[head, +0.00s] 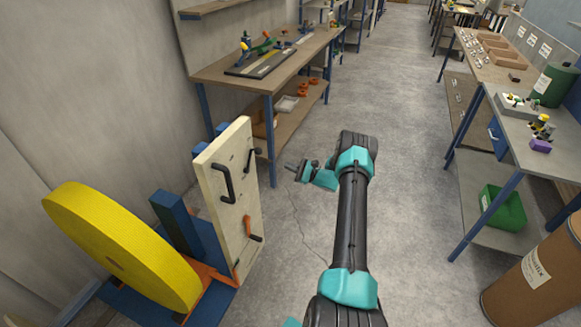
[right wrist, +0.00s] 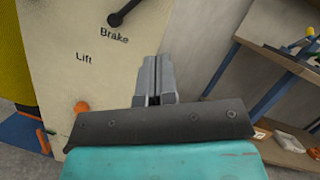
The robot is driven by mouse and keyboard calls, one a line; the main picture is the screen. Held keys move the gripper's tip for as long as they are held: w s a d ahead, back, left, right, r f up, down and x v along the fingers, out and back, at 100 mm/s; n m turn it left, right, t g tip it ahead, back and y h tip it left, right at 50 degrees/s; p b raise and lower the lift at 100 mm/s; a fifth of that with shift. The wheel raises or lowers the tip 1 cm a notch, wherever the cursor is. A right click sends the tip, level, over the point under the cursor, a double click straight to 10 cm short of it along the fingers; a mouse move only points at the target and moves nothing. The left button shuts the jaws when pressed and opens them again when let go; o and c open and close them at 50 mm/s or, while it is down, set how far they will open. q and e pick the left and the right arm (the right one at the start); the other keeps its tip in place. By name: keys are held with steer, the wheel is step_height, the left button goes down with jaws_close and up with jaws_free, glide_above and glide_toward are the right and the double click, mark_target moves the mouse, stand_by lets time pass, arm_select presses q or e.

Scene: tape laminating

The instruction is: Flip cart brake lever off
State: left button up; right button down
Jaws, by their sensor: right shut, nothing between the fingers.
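The upright cream panel (head: 228,205) of the cart stands at left centre in the head view. It carries black handles and an orange-ended lever (head: 253,237). In the right wrist view the panel (right wrist: 75,30) shows the printed words "Brake" and "Lift". A black lever or handle (right wrist: 122,16) sits just above "Brake", cut off by the top edge. An orange knob (right wrist: 81,107) shows below "Lift". My right gripper (head: 290,168) is shut and empty, to the right of the panel and apart from it. Its fingers show in the wrist view (right wrist: 155,62). My left gripper is out of view.
A large yellow tape roll (head: 120,240) stands left of the panel on the blue cart base (head: 205,245). A wooden workbench (head: 225,75) lies behind. A shelving bench (head: 540,150) and brown drum (head: 545,280) stand at right. The floor (head: 420,200) between is clear.

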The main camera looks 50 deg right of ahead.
steer(key=w+a+r, duration=0.5)
steer(key=w, duration=0.2)
steer(key=shift+w+r, duration=0.2)
steer(key=shift+r, duration=0.05)
steer(key=shift+a, duration=0.15)
steer(key=shift+r+n, duration=0.15)
steer(key=shift+n, duration=0.25)
